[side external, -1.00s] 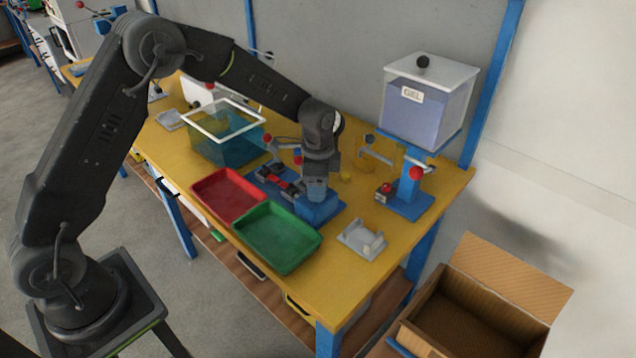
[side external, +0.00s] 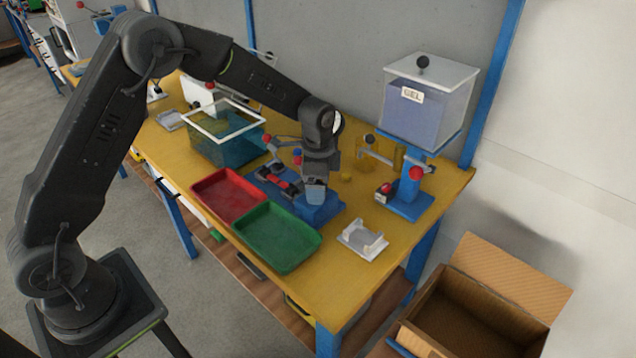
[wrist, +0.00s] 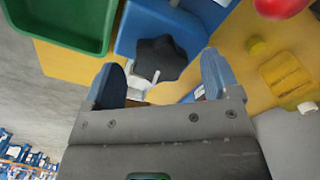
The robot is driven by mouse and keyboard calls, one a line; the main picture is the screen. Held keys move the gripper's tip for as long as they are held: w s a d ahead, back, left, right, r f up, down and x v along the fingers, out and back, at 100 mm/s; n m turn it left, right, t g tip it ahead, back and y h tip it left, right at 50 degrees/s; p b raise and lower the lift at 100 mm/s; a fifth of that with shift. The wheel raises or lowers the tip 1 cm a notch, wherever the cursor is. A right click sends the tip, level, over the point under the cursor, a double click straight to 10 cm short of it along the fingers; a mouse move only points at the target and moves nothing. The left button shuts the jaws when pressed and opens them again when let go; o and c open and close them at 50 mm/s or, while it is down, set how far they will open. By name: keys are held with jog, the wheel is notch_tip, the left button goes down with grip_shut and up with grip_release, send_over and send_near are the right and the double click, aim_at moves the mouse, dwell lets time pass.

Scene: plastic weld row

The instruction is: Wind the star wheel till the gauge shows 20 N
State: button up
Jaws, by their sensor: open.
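The star wheel (wrist: 160,57) is a dark, lobed knob by the blue fixture (wrist: 130,30) in the wrist view. My gripper (wrist: 162,72) is open, with one blue-grey finger on each side of the wheel in that view. I cannot tell whether the fingers touch it. In the side view my gripper (side external: 316,192) is low over the front end of the blue fixture (side external: 322,210) and hides the wheel. A red and black part (side external: 280,182) sits on the fixture. I cannot make out a gauge or reading.
A red tray (side external: 228,213) and a green tray (side external: 275,262) stand left of the fixture. A grey-white cradle (side external: 362,240) is to its right. A blue stand (side external: 410,205) with a gel tank (side external: 425,118) is behind right. An open cardboard box (side external: 520,275) is off the table.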

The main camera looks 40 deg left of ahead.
notch_tip(320, 180, up, 14)
jog(key=shift+f, duration=0.25)
dwell(0.3)
jog(key=s+r+n+t, duration=0.1)
jog(key=s+r+n, duration=0.2)
jog(key=s+r, duration=0.35)
jog(key=s+a+n+t, duration=0.1)
jog(key=s+n+t, duration=0.3)
jog(key=s, duration=1.8)
jog(key=n, duration=0.3)
jog(key=shift+r+n+t, duration=0.3)
jog(key=shift+r, duration=0.1)
